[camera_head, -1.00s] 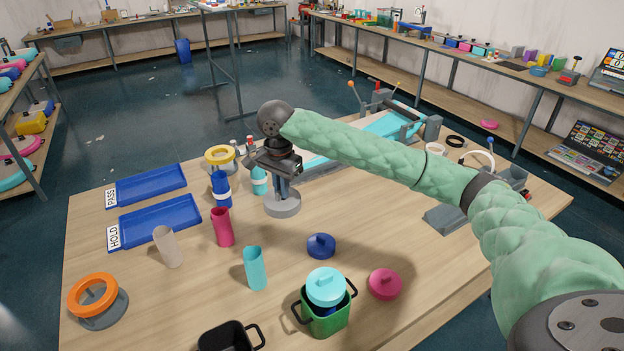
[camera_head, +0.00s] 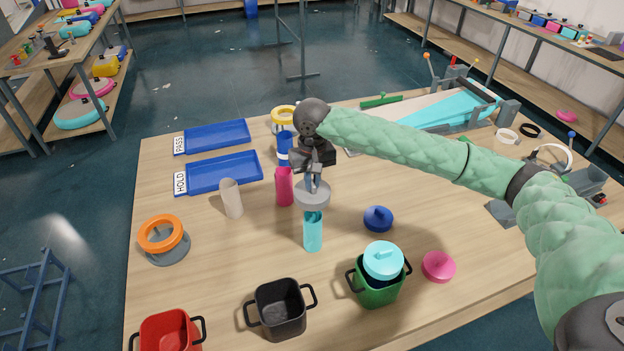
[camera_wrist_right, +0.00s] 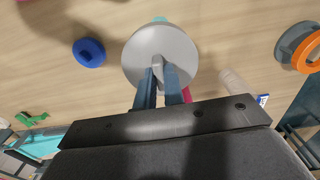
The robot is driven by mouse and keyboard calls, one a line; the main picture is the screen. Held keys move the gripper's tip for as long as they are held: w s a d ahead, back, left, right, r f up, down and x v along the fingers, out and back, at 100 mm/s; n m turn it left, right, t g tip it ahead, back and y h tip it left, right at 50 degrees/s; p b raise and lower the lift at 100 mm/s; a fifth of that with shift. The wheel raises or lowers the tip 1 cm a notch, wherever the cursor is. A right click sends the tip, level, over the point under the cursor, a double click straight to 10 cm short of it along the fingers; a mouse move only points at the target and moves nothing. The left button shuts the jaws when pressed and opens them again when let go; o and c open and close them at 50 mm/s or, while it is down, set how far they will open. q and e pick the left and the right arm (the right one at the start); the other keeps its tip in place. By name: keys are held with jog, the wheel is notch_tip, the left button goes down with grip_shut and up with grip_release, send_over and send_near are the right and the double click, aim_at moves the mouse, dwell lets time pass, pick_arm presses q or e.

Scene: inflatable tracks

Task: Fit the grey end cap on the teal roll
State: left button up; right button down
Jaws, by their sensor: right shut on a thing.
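My right gripper (camera_head: 314,180) is shut on the upright grip of the grey end cap (camera_head: 313,196), a flat round disc. It holds the cap level over the upper end of the teal roll (camera_head: 313,234), a tube standing upright on the table. The cap hides the roll's rim, so I cannot tell whether they touch. In the right wrist view the cap (camera_wrist_right: 140,60) sits under the fingers (camera_wrist_right: 164,80) and covers most of the roll, with a sliver of teal (camera_wrist_right: 160,19) past its edge. My left gripper is not in view.
A crimson tube (camera_head: 284,188) stands close behind, a beige tube (camera_head: 232,200) to the left. A blue lid (camera_head: 378,219), a green pot (camera_head: 377,291) with a cyan lid (camera_head: 383,260), a pink lid (camera_head: 438,267) and a black pot (camera_head: 281,309) surround the front. Bare table lies left of the roll.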

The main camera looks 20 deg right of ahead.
aim_at(313, 193)
dwell(0.4)
jog(key=shift+f, duration=2.5)
jog(key=shift+f, duration=1.75)
dwell(0.5)
jog(key=c, duration=1.4)
grip_release()
jog(key=shift+c, duration=0.2)
jog(key=shift+r, duration=3.5)
